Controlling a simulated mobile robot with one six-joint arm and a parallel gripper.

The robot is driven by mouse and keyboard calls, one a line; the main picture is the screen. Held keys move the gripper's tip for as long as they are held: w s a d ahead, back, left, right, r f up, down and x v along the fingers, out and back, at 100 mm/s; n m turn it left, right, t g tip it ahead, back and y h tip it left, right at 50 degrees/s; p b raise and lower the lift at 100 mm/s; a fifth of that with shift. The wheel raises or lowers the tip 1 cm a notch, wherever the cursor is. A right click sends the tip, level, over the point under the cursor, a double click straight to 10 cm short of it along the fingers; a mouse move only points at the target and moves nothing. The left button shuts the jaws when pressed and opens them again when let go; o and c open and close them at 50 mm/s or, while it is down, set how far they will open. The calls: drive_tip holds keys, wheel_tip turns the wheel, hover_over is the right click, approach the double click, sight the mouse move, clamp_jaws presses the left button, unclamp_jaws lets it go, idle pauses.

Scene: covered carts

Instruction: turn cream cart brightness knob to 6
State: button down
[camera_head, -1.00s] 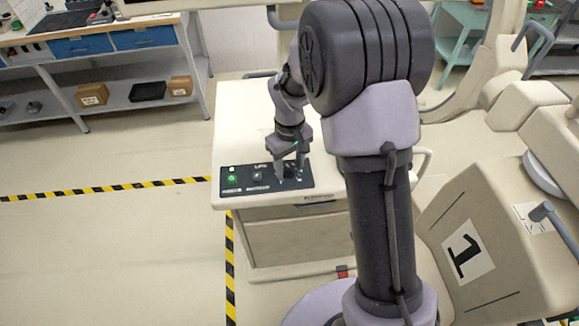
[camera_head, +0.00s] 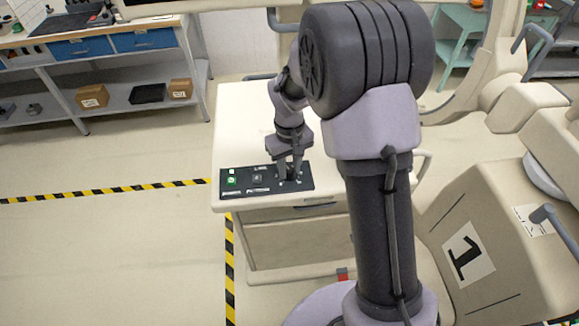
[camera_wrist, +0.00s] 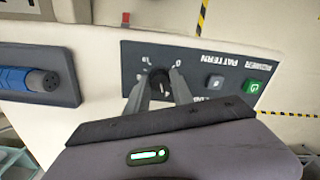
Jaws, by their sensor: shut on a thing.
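The cream cart (camera_head: 235,120) stands in front of me with a dark control panel (camera_head: 244,190) along the near edge of its top. My gripper (camera_head: 290,176) points down at the right end of this panel. In the wrist view, the black brightness knob (camera_wrist: 159,83) sits between the fingertips of my gripper (camera_wrist: 160,92), which is shut on it. Small white scale marks show around the knob, with a 0 to its right; the fingers hide part of the scale. I cannot read the knob's setting.
A green power button (camera_wrist: 252,86) and a grey pattern button (camera_wrist: 215,82) share the panel. A blue-handled thing (camera_wrist: 35,80) lies in a dark holder on the cart. A beige machine marked 1 (camera_head: 430,215) stands close on the right. The floor at left is clear.

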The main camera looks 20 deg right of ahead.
sight(289, 170)
drive_tip(key=m+b, duration=0.1)
drive_tip(key=m, duration=0.4)
drive_tip(key=shift+w+m+b, duration=0.1)
drive_tip(key=shift+m+b, duration=0.35)
drive_tip(key=shift+m, duration=1.55)
drive_tip(key=c, duration=1.1)
unclamp_jaws()
wheel_tip(289, 170, up, 18)
drive_tip(key=p, duration=0.5)
drive_tip(key=shift+f, duration=0.25)
drive_tip(key=shift+a, duration=0.1)
